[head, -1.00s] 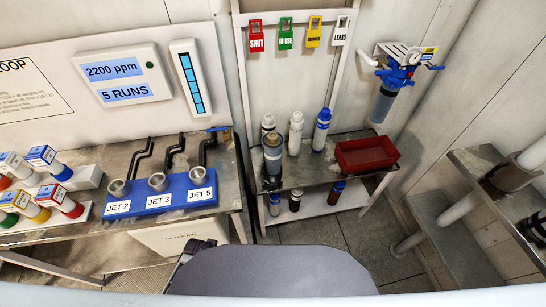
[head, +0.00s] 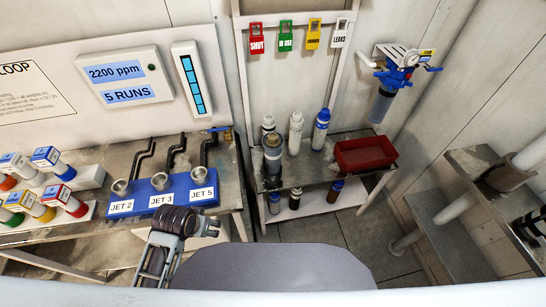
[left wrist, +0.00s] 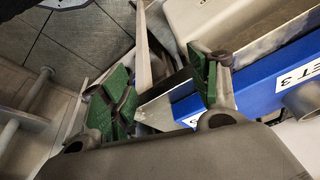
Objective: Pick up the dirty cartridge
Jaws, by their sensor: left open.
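A grey, grimy-looking cartridge (head: 272,155) stands upright at the front left of the small bench's top in the head view. I cannot tell for certain that it is the dirty one. Behind it stand two white cartridges (head: 296,132) and a blue-and-white one (head: 321,129). My left gripper (head: 160,262) is low in front of the blue jet block, left of and well apart from the cartridges. In the left wrist view its green-padded fingers (left wrist: 158,90) are spread with nothing held between them. My right gripper is not in view.
The blue jet block (head: 160,203) sits on the left counter's front edge. A red tray (head: 366,154) is at the right of the small bench. More bottles (head: 295,199) stand on its lower shelf. Colour-tipped cartridges (head: 45,197) stand at left. Floor (head: 345,233) shows before the bench.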

